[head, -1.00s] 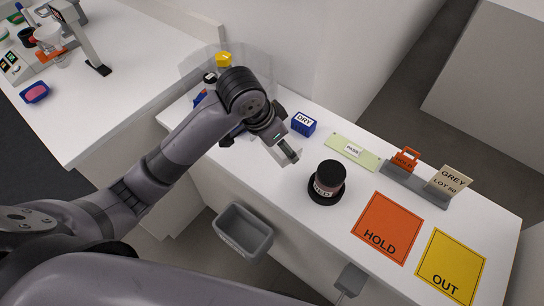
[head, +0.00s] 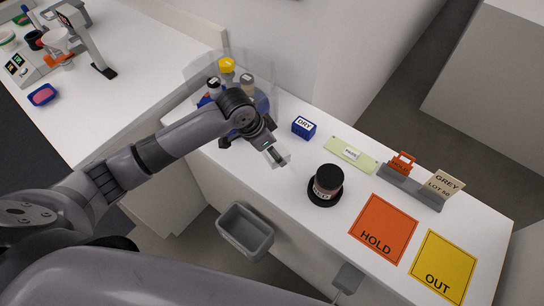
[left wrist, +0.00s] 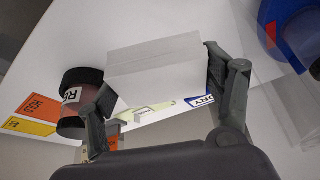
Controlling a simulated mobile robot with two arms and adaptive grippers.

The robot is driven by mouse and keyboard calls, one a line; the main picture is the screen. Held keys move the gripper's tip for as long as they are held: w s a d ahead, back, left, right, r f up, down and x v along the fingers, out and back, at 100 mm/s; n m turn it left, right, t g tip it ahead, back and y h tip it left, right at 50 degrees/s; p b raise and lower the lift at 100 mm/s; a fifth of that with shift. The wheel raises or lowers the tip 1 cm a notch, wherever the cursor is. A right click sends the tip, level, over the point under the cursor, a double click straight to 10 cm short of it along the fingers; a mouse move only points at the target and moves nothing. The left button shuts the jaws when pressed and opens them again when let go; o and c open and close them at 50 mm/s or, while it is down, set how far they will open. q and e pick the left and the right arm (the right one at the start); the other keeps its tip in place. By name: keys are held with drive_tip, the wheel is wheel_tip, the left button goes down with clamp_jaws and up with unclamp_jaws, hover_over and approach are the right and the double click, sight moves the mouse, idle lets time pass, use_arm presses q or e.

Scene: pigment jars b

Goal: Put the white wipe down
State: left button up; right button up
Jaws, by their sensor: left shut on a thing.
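The white wipe (left wrist: 155,68) is a pale block between the fingers of my left gripper (left wrist: 165,100) in the left wrist view. The left gripper is shut on it. In the head view my left gripper (head: 272,153) is over the white counter (head: 292,182), left of the dark-lidded jar. The wipe shows there only as a small pale piece (head: 279,158) at the fingertips. I cannot tell how far it is above the counter. My right gripper is not in view.
A dark-lidded jar (head: 328,180) stands on a black round base. A blue DRY block (head: 303,128) and a pale green mat (head: 345,158) lie behind. Orange HOLD (head: 384,228) and yellow OUT (head: 443,266) squares are at right. A grey bin (head: 245,231) hangs at the front edge.

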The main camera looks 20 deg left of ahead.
use_arm(q)
wheel_tip(320, 180, down, 5)
drive_tip(key=shift+f+p, duration=0.1)
drive_tip(key=shift+p, duration=0.2)
drive_tip(key=shift+f, duration=0.4)
drive_tip(key=shift+f, duration=0.1)
drive_tip(key=o, duration=1)
drive_tip(key=shift+r, duration=0.2)
drive_tip(key=b+v, duration=0.1)
drive_tip(key=v, duration=1.1)
drive_tip(key=shift+f, duration=0.1)
